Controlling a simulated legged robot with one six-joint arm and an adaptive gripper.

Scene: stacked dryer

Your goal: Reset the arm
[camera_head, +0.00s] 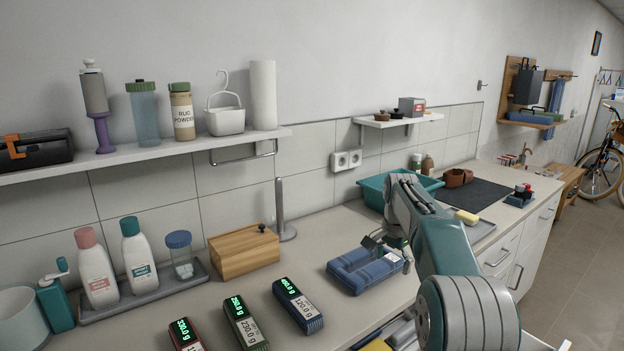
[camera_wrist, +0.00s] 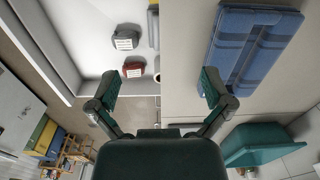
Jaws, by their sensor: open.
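My arm (camera_head: 445,235) reaches over the right part of the counter and bends down towards it. My gripper (camera_head: 388,248) is beside the folded blue item (camera_head: 362,272), and partly overlaps it in the head view. In the wrist view my gripper (camera_wrist: 160,90) has its two fingers spread wide with nothing between them. The folded blue item (camera_wrist: 255,45) lies to the right of the fingers there, apart from them. The gap between the fingers is over the counter's front edge.
A teal basin (camera_head: 373,190) stands behind my arm. An open drawer (camera_wrist: 95,25) holds a grey item (camera_wrist: 127,37) and a red item (camera_wrist: 133,69). Three labelled display blocks, one blue (camera_head: 298,305), and a wooden box (camera_head: 243,250) stand left. A shelf (camera_head: 140,152) runs above.

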